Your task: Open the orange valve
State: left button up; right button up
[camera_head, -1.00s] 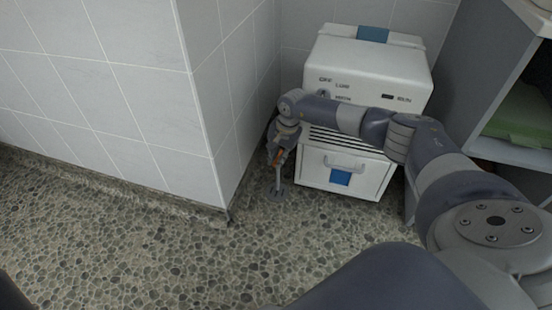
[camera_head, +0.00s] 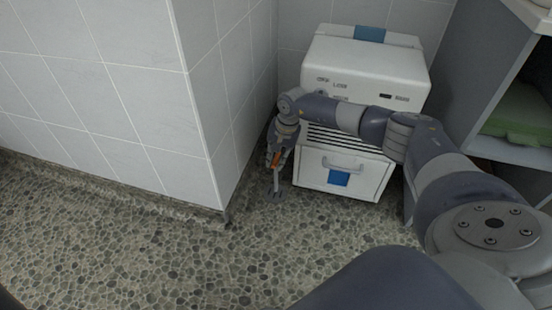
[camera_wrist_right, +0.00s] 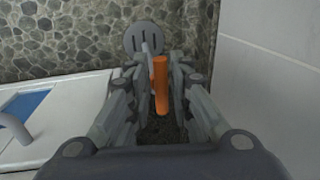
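The orange valve handle (camera_wrist_right: 161,86) is a short bar on a thin grey upright pipe (camera_wrist_right: 150,46), which rises from a round floor plate. In the right wrist view the two fingers of my right gripper (camera_wrist_right: 162,76) stand on either side of the handle, close to it. Whether both fingers press on it cannot be made out. In the head view my right gripper (camera_head: 276,158) points down at the handle beside the wall corner and largely covers it. The pipe's foot (camera_head: 276,193) shows below. My left gripper is not in view.
A white boxy machine (camera_head: 365,62) with a drawer (camera_head: 365,180) stands just right of the valve. A tiled wall (camera_head: 195,100) stands close on the left. A grey shelf (camera_head: 500,75) holds green cloth at the right. The pebbled floor (camera_head: 160,265) in front is clear.

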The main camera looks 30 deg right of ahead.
aim_at(276, 163)
jog(key=shift+o, duration=0.3)
notch_tip(276, 163, up, 10)
dwell(0.5)
dwell(0.3)
